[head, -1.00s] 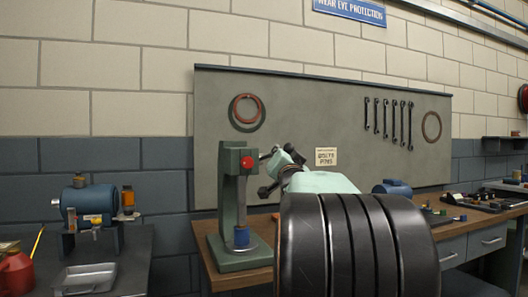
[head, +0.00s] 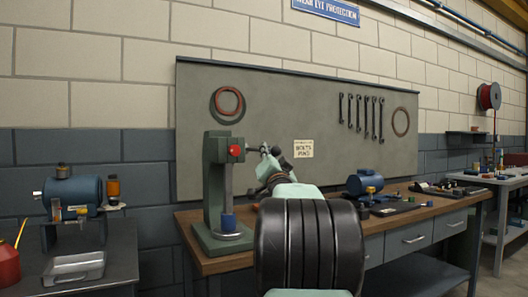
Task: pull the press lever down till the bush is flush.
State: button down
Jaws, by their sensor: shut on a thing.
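The green arbor press (head: 214,185) stands at the left end of the wooden bench. Its red hub (head: 236,150) is on the right side of the head. The short lever (head: 254,149) runs right from the hub, roughly level. A blue cylindrical part (head: 228,222) sits upright on the press base under the ram; whether it is the bush or its holder, and whether anything is flush, is too small to tell. My gripper (head: 266,157) is shut on the lever's outer end. My arm hides part of the bench behind it.
A blue motor (head: 364,182) and dark trays (head: 398,208) lie on the bench (head: 190,226) to the right. A side table at left holds a blue machine (head: 75,192), a metal tray (head: 75,267) and a red can (head: 8,264). A pegboard (head: 290,110) stands behind.

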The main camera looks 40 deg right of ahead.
jog(key=shift+w+d+f, duration=0.1)
jog(key=shift+d+f, duration=0.05)
jog(key=shift+f, duration=0.6)
jog(key=c, duration=2)
grip_release()
jog(key=shift+o, duration=0.2)
jog(key=shift+r, duration=0.35)
jog(key=shift+s, duration=0.2)
jog(key=v, duration=1.2)
